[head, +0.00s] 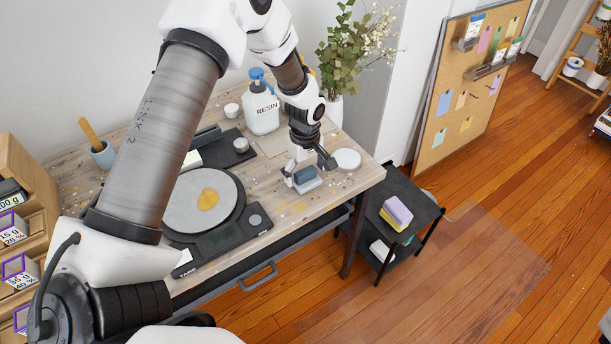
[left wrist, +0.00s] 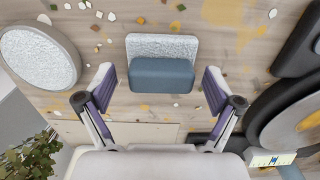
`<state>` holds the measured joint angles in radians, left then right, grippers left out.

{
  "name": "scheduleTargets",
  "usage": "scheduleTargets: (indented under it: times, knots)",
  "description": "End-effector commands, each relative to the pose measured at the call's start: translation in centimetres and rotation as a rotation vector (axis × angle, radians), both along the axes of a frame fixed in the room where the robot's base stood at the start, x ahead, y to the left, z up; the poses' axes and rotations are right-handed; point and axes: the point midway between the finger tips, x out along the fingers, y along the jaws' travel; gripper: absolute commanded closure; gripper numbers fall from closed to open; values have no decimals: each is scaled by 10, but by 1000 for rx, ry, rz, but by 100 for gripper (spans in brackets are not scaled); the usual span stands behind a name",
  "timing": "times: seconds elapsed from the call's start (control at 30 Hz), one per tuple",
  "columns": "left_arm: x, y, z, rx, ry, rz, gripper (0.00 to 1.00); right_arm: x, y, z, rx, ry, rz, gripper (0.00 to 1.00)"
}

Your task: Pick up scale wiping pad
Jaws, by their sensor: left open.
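The wiping pad (head: 306,174) is a blue-grey block with a pale, speckled flat part, lying on the wooden workbench near its front right edge. In the left wrist view the pad (left wrist: 162,75) sits centred ahead, its blue part nearest to me. My left gripper (head: 307,170) is above it, pointing down and open. In the left wrist view the fingers of my left gripper (left wrist: 159,88) stand on either side of the pad, with a gap at each side. The scale (head: 181,205) has a round grey plate with a yellow-orange spill. My right gripper is not in view.
A white round lid or disc (head: 347,159) lies just right of the pad. A resin bottle (head: 261,108) and a vase with a plant (head: 333,108) stand behind. A black side cart (head: 409,240) carries a purple and yellow sponge (head: 397,212).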

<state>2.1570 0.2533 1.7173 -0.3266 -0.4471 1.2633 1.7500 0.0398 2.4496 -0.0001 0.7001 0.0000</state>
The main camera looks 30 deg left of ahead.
Motion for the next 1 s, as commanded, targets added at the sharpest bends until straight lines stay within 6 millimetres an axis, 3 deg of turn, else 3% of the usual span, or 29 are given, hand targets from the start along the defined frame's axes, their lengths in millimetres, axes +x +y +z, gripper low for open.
scheduleTargets:
  times: [0.17, 0.33, 0.77, 1.0]
  knots:
    - [1, 0, 0, 1, -1, -1, 12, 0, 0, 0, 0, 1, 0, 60]
    - [0, 0, 0, 1, -1, -1, 72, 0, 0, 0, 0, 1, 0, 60]
    - [0, 0, 3, 0, -1, -1, 73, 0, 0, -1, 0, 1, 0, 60]
    - [2, 0, 26, 0, -4, -1, 73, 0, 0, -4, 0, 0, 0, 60]
